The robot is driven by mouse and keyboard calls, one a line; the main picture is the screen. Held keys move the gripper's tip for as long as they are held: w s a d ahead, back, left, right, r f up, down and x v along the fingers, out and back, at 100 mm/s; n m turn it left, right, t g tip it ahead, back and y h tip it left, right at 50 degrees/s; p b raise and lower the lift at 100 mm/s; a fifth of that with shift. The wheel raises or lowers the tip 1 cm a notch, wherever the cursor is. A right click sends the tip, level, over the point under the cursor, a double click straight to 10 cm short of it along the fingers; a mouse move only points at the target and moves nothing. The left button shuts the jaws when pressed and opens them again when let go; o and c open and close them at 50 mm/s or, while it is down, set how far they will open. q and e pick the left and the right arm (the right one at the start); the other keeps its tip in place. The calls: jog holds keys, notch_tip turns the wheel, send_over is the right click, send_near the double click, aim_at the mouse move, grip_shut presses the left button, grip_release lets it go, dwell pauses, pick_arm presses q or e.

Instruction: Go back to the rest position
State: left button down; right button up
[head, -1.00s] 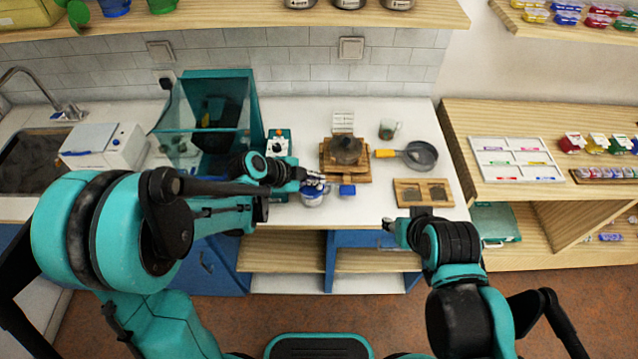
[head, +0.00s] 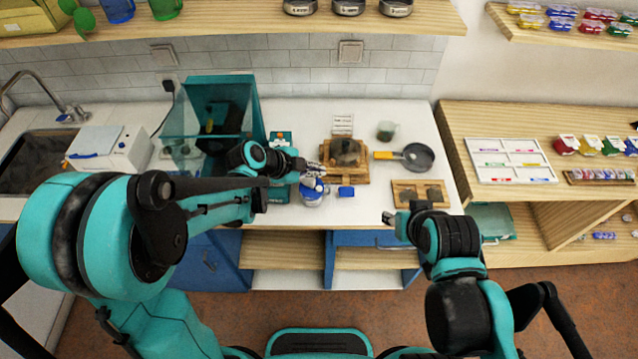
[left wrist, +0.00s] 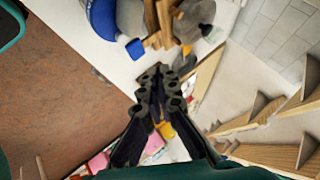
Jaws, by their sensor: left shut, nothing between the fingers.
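My left gripper (head: 314,168) is over the white counter in the head view, just above a blue and white pot (head: 311,192). In the left wrist view its fingers (left wrist: 158,80) are together with nothing between them. My right gripper (head: 390,217) is in front of the counter's front edge, below the wooden board with two dark squares (head: 420,194); its fingers are too small to tell open from shut.
A small blue block (head: 346,191) lies right of the pot. A wooden stand with a grey rounded object (head: 346,152) and a pan (head: 417,157) are behind. A glass-fronted teal case (head: 180,120) stands left. The floor in front is clear.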

dwell(0.3)
pick_arm(q)
jog(key=s+a+f+n+t+y+b, duration=0.1)
jog(key=s+a+n+y+b, duration=0.6)
jog(key=s+a+n, duration=1)
jog(key=s+f+n+b, duration=0.1)
jog(key=n+b, duration=0.1)
jog(key=shift+s+n+t+b, duration=0.25)
jog(key=shift+n+t+b, duration=0.05)
jog(key=shift+n+t, duration=0.1)
